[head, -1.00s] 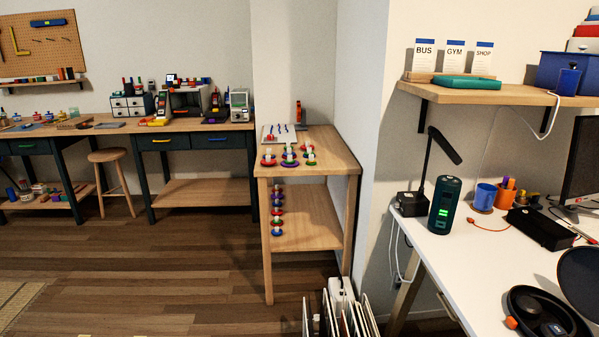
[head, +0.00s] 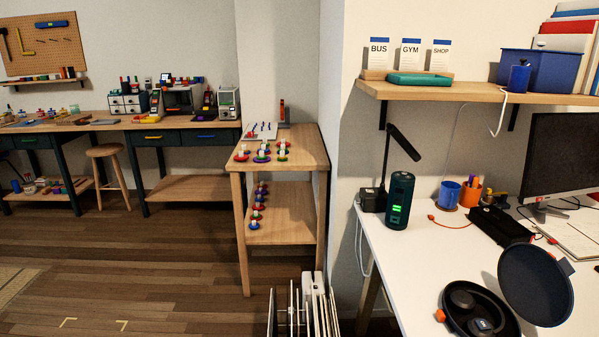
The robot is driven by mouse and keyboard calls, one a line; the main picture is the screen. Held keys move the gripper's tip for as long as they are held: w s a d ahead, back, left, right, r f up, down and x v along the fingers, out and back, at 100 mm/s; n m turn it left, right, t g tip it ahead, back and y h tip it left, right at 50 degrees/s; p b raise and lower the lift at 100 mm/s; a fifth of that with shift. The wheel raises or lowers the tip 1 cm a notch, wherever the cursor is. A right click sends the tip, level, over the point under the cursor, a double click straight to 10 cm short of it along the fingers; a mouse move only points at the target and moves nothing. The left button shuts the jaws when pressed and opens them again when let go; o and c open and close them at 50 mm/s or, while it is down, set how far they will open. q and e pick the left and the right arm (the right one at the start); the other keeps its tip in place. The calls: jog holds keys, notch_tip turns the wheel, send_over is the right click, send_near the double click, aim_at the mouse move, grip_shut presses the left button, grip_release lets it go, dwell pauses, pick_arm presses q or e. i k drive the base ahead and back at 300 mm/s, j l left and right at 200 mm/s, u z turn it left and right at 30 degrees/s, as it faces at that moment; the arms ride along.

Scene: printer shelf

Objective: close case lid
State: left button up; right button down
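A round black case (head: 478,312) lies on the white desk at the lower right of the head view. Its round dark lid (head: 535,284) stands tilted up at the case's right side, so the case is open. Dark rounded items, likely headphones, lie inside, one with a small blue label. An orange tab (head: 440,316) sits at the case's left edge. Neither of my grippers shows in this view.
A wooden shelf (head: 450,93) overhangs the desk. Upright boards (head: 305,310) stand left of it.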

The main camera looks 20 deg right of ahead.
aim_at(537, 286)
jog(key=k+l, duration=0.15)
jog(key=l, duration=0.2)
jog(key=k+l, duration=0.15)
jog(key=l, duration=0.2)
jog(key=k+l, duration=0.2)
jog(key=l, duration=0.2)
jog(key=k+l, duration=0.15)
jog(key=l, duration=0.2)
jog(key=k+l, duration=0.15)
jog(key=l, duration=0.2)
jog(key=k+l, duration=0.15)
jog(key=l, duration=0.2)
jog(key=k+l, duration=0.15)
jog(key=l, duration=0.2)
